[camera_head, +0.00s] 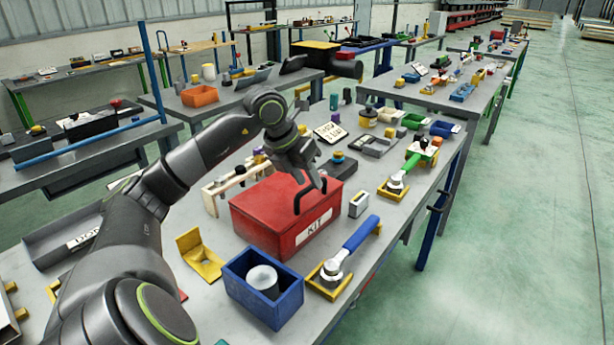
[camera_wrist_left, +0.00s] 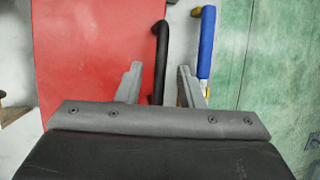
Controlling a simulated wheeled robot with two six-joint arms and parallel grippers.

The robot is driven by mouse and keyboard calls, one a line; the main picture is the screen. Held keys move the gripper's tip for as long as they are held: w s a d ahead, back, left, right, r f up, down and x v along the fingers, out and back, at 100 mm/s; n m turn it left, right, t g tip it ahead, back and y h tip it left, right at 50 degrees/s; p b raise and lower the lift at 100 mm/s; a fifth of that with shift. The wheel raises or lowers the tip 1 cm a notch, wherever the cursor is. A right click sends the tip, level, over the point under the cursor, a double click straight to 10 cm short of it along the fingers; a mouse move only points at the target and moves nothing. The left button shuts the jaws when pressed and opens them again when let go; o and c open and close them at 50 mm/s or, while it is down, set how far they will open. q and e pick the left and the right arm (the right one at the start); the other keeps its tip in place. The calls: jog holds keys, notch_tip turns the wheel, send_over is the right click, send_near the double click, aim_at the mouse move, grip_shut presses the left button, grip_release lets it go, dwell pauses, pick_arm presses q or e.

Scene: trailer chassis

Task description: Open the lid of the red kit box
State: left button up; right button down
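The red kit box (camera_head: 265,215) stands on the grey workbench with a white KIT label on its front. Its red lid (camera_head: 300,190) looks closed. A black handle (camera_head: 297,203) rises at the lid's front edge; it also shows in the left wrist view (camera_wrist_left: 160,35). My left gripper (camera_head: 310,183) is over the front of the lid. In the left wrist view, its two fingers (camera_wrist_left: 159,70) are apart, with the handle running between them; I cannot see contact with either finger. My right gripper is in neither view.
A blue bin (camera_head: 235,275) with a white cylinder stands in front of the box. A blue-handled tool (camera_head: 355,240) lies in a yellow holder to the right. A yellow bracket (camera_head: 200,255) is at the left. A small metal block (camera_head: 358,204) stands right of the box.

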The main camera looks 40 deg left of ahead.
pick_arm(q)
jog(key=shift+w+f, duration=0.1)
jog(key=shift+f, duration=0.15)
jog(key=shift+c, duration=0.2)
grip_shut()
jog(key=shift+r, duration=0.15)
